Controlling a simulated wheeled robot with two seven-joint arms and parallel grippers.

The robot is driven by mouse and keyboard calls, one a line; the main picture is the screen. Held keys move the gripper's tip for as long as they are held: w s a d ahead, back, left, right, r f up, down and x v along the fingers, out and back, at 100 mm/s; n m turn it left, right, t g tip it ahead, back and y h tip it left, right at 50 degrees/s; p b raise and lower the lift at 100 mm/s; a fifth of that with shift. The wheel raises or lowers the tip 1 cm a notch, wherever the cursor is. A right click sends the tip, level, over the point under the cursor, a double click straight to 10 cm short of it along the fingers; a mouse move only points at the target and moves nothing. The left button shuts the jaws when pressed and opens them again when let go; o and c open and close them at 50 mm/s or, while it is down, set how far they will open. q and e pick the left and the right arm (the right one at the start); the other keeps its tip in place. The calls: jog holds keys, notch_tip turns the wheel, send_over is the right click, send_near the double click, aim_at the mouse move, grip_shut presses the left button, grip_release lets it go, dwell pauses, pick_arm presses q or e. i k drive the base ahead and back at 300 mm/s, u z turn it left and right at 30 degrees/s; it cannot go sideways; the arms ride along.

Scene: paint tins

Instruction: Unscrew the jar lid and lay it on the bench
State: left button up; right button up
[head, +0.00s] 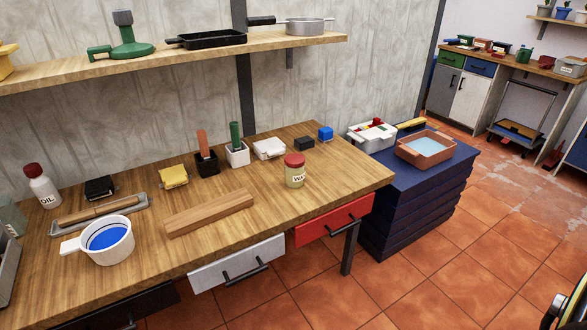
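The jar (294,176) stands upright on the wooden bench (270,218), near its right end. It is pale cream with a label that starts with "WA". Its red lid (294,160) sits on top of it. From this view I cannot tell how tightly the lid is screwed on. Neither of my grippers shows in the head view.
Left of the jar lies a wooden block (210,212). Behind it are a white box (268,148), a black block (304,143) and a blue block (325,133). A white pot of blue paint (107,238) stands further left. Bare bench lies right of the jar.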

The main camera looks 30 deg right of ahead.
aim_at(295, 178)
jog(key=z, duration=1.1)
